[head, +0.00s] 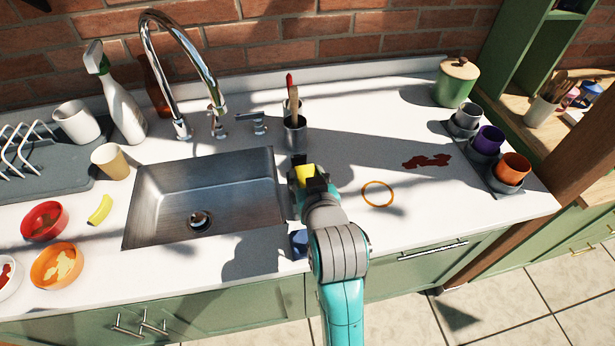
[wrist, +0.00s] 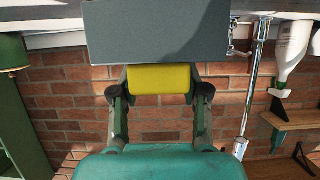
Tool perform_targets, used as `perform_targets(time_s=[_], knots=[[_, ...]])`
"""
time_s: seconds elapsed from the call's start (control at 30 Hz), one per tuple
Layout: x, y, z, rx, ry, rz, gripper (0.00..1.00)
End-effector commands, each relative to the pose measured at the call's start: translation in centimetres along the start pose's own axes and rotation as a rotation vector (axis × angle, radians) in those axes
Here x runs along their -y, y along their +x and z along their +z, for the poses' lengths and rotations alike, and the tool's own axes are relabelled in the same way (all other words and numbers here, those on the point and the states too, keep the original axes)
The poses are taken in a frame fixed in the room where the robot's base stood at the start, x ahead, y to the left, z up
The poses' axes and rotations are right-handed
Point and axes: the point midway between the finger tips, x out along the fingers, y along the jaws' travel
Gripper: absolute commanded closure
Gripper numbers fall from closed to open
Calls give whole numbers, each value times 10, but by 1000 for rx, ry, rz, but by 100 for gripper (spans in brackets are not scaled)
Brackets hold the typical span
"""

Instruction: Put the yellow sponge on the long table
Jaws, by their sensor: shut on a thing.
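The yellow sponge (head: 305,174) is a small block held in my gripper (head: 309,184), above or at the white countertop just right of the sink; its exact height I cannot tell. In the wrist view my gripper (wrist: 159,92) has its two fingers against the ends of the yellow sponge (wrist: 159,79). A flat grey surface (wrist: 155,32) lies right beside the sponge and fills the top of that view; whether it touches I cannot tell. I see no separate long table besides the countertop (head: 345,145).
The sink (head: 160,205) is to the left. A metal cup with brushes (head: 294,132) stands behind my gripper. Cups (head: 513,168) stand at the far right. The counter between has free room.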

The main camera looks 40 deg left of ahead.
Motion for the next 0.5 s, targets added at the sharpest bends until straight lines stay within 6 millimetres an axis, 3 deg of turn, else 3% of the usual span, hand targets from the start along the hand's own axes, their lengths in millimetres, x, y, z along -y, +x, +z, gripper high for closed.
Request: perform_targets(time_s=[0.47, 0.5], knots=[[0, 3, 8, -1, 0, 0, 69], [0, 4, 8, -1, 0, 0, 52]])
